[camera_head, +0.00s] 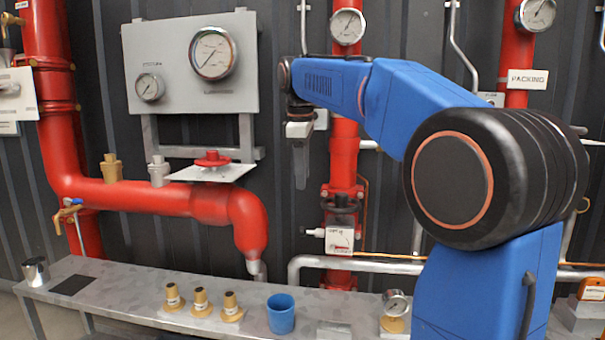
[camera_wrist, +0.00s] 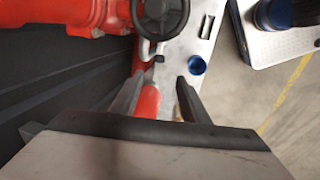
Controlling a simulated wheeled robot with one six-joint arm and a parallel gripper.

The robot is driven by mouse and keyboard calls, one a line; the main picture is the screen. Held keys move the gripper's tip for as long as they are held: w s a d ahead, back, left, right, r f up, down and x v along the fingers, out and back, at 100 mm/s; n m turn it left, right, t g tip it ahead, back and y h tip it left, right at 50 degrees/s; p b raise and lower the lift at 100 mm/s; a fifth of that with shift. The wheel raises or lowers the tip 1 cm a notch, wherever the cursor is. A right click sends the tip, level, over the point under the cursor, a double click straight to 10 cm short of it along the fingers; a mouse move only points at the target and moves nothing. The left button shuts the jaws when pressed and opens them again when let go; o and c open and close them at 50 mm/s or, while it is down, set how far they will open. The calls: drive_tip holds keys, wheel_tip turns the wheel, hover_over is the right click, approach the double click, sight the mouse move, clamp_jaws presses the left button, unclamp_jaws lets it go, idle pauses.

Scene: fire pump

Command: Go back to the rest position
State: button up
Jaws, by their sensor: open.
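My gripper (camera_head: 301,165) hangs pointing down at the end of my blue arm, in front of the red pipes in the head view. In the wrist view my gripper (camera_wrist: 164,78) shows two dark fingers spread apart with nothing between them. The fingers appear clear of the pipes and the bench, though the exact distance is hard to tell. My arm is raised and bent, reaching from the right towards the wall.
A grey bench (camera_head: 120,290) runs below, holding a blue cup (camera_head: 281,314), several brass fittings (camera_head: 201,302) and a small gauge (camera_head: 395,303). A red vertical pipe (camera_head: 344,160) with valves stands behind my gripper. A gauge panel (camera_head: 185,95) is mounted to its left.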

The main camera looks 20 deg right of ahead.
drive_tip(key=shift+s, duration=0.1)
idle(0.3)
drive_tip(key=s+a+f+m+t, duration=0.1)
drive_tip(key=s+f+m, duration=0.2)
drive_tip(key=s+f, duration=0.6)
drive_tip(key=s+a+f+m+t, duration=0.1)
drive_tip(key=s+f+m, duration=0.3)
drive_tip(key=s+f, duration=0.6)
drive_tip(key=s+a+f+m+t+y, duration=0.1)
drive_tip(key=s+a+f+m, duration=0.2)
drive_tip(key=s+f, duration=0.7)
drive_tip(key=s+m, duration=0.1)
drive_tip(key=s, duration=0.2)
drive_tip(key=shift+s+f, duration=0.15)
drive_tip(key=shift+s, duration=0.25)
drive_tip(key=shift+d, duration=0.15)
